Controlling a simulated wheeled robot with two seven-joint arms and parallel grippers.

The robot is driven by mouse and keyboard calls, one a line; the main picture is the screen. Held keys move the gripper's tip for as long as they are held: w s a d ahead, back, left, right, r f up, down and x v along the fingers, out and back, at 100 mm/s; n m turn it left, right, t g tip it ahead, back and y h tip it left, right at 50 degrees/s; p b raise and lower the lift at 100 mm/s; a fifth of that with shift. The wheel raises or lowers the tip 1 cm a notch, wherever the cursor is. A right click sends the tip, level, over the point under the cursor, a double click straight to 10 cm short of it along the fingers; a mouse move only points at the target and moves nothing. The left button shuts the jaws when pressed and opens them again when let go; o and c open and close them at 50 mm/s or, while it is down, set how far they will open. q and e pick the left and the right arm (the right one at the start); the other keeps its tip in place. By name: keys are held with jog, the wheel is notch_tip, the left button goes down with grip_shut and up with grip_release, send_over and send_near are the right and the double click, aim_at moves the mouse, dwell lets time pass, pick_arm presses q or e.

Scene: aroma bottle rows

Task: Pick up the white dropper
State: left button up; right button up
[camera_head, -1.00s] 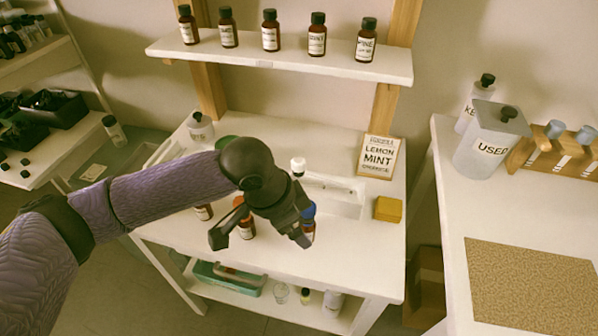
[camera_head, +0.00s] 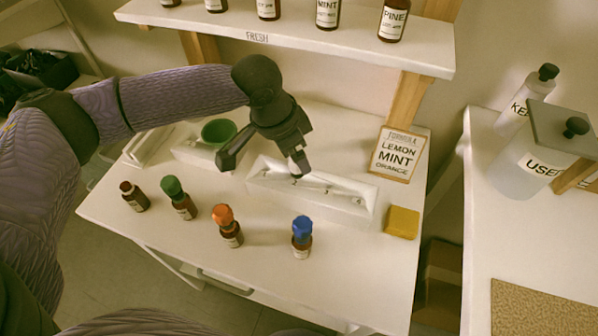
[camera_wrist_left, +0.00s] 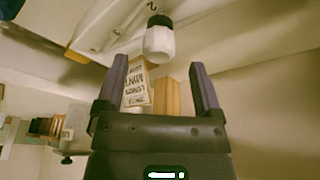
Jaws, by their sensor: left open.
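The white dropper (camera_wrist_left: 160,42), with a white rounded top and a black collar, shows in the left wrist view just beyond the fingertips, between their lines. That view is upside down. My left gripper (camera_wrist_left: 158,66) is open and empty, its fingers either side of the dropper's line but not touching it. In the head view my left gripper (camera_head: 263,166) hangs over the long white rack (camera_head: 335,203), its jaws apart. The dropper is mostly hidden there behind the gripper. My right gripper is out of view.
Bottles with brown (camera_head: 133,196), green (camera_head: 178,197), orange (camera_head: 228,225) and blue (camera_head: 302,237) caps stand along the table front. A green bowl (camera_head: 218,131), a lemon-mint card (camera_head: 398,155) and a yellow block (camera_head: 402,222) are near the rack. A bottle shelf (camera_head: 290,38) overhangs behind.

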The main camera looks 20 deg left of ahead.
pick_arm(q)
jog(key=x, duration=0.1)
jog(key=b+x, duration=0.1)
jog(key=x, duration=0.3)
jog(key=shift+s+a+b, duration=0.1)
jog(key=shift+s+b, duration=0.15)
jog(key=shift+b, duration=0.15)
jog(key=shift+c, duration=0.6)
jog(key=c, duration=0.6)
jog(key=shift+c, duration=0.2)
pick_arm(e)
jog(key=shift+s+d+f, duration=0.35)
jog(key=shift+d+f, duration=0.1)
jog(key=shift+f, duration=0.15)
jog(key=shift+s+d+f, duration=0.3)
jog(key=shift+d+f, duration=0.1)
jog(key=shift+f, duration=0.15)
pick_arm(q)
jog(key=shift+r, duration=0.1)
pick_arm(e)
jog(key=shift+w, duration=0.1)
